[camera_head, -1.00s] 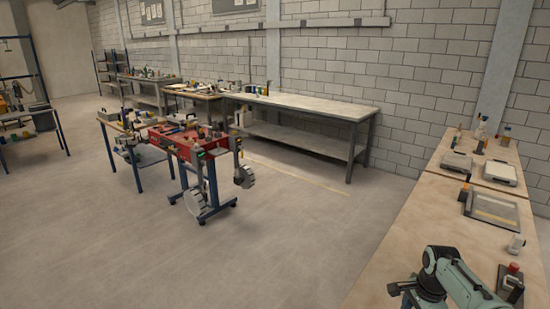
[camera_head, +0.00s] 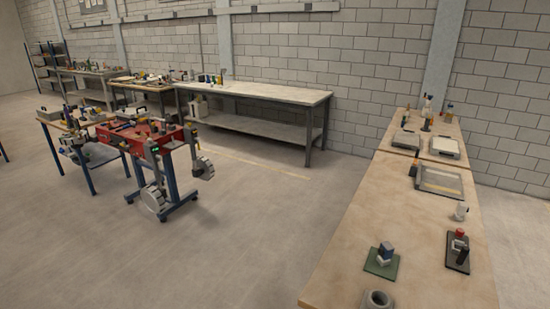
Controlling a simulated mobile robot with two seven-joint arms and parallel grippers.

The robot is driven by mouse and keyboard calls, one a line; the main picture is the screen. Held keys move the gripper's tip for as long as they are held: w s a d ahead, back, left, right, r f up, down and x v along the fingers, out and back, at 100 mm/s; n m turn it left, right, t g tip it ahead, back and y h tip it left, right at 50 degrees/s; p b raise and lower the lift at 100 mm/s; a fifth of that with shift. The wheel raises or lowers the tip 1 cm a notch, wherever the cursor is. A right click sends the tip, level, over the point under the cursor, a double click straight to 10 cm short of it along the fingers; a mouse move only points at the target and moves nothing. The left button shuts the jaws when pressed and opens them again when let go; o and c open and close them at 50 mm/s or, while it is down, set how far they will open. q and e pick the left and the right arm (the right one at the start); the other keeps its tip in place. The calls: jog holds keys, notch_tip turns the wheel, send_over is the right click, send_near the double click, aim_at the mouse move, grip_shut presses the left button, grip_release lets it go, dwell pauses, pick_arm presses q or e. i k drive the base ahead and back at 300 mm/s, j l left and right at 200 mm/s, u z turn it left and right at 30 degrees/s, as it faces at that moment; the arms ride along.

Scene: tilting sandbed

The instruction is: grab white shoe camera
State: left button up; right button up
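No thing in view can be clearly told as a white shoe camera. A small white object (camera_head: 461,212) stands on the right-hand wooden table (camera_head: 345,238), too small to identify. A small white and blue item (camera_head: 385,254) sits on a green plate (camera_head: 381,267) nearer the front of that table. Neither of my grippers is in view.
A black plate (camera_head: 458,255) with a red-topped item, a grey ring (camera_head: 378,299) and a framed tray (camera_head: 439,181) are on the same table. A red-topped cart (camera_head: 140,138) stands left. A long workbench (camera_head: 260,92) lines the wall. The middle floor is clear.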

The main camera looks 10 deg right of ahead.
aim_at(462, 209)
jog(key=z, duration=1.75)
jog(key=i+l+z, duration=0.25)
jog(key=l+z, duration=0.2)
jog(key=i+l+z, duration=0.4)
jog(key=l, duration=0.25)
jog(key=i+l+z, duration=0.3)
jog(key=z, duration=0.15)
jog(key=i+l+z, duration=0.4)
jog(key=i+u, duration=0.35)
jog(key=i+l+u, duration=0.1)
jog(key=i+u, duration=0.25)
jog(key=i+l+u, duration=0.3)
jog(key=i, duration=0.15)
jog(key=i+j+u, duration=0.1)
jog(key=i+u, duration=0.6)
jog(key=u, duration=0.2)
jog(key=i+u, duration=0.45)
jog(key=i+l+u, duration=0.1)
jog(key=i+u, duration=0.15)
jog(key=u, duration=0.15)
jog(key=i+l+u, duration=0.15)
jog(key=u, duration=0.3)
jog(key=i+l+u, duration=0.25)
jog(key=u, duration=0.15)
